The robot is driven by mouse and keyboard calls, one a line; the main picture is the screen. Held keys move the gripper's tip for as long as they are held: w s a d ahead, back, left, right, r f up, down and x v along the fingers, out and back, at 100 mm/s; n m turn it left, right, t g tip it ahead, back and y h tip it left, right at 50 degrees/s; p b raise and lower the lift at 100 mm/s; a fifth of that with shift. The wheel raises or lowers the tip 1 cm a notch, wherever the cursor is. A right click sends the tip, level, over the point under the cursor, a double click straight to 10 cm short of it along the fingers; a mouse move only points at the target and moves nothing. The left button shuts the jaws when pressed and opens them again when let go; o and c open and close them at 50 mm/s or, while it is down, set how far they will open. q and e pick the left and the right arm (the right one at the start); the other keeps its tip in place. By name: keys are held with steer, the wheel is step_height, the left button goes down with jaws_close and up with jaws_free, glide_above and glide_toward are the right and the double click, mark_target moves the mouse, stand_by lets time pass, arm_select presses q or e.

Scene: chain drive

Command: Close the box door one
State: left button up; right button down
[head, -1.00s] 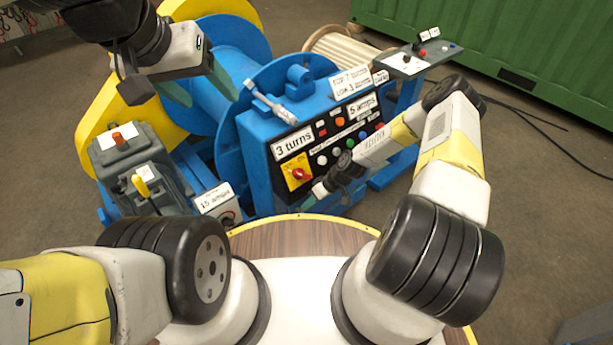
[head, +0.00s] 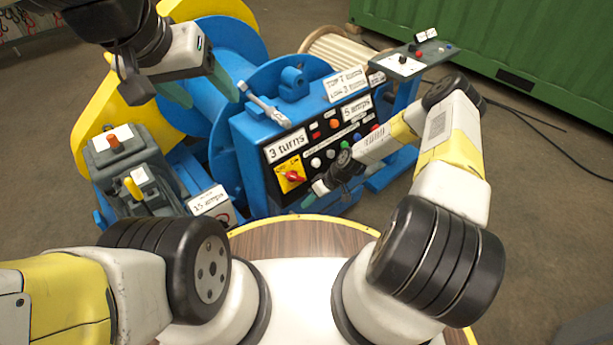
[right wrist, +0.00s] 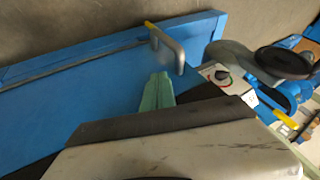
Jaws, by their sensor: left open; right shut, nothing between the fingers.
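The blue control box (head: 244,140) stands in front of me in the head view, its black panel with labels and a red switch facing me. In the right wrist view a flat blue panel (right wrist: 100,92) with a raised rim and a grey handle (right wrist: 168,48) fills the left; I cannot tell if it is the box door. My right gripper (head: 312,194) is low at the box's near lower edge; its pale green fingers (right wrist: 157,92) are shut and empty, in front of the blue panel. My left gripper (head: 203,90) is open and empty, above the blue drum.
A grey lever unit (head: 120,150) stands at the left, a grey control stand (head: 410,62) at the back right. A green container (head: 540,55) is behind. A wooden round surface (head: 300,236) lies close before me. Floor at the right is clear apart from a cable.

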steer(key=d+r+h, duration=0.1)
steer(key=d+r, duration=0.3)
steer(key=r, duration=0.5)
steer(key=d+r+h, duration=0.2)
steer(key=d+r, duration=0.2)
steer(key=r, duration=0.5)
steer(key=d+r+h, duration=0.1)
steer(key=d+r, duration=0.3)
steer(key=r, duration=0.5)
steer(key=s+d+r+m+t+h, duration=0.1)
steer(key=s+r+m+t+h, duration=0.2)
steer(key=r, duration=1.2)
steer(key=s+a+r+m+t+y, duration=0.1)
steer(key=s+r+m, duration=0.4)
steer(key=s+r, duration=1.1)
steer(key=s+t+y, duration=0.1)
steer(key=s+t, duration=0.1)
steer(key=s, duration=0.1)
steer(key=shift+a, duration=0.3)
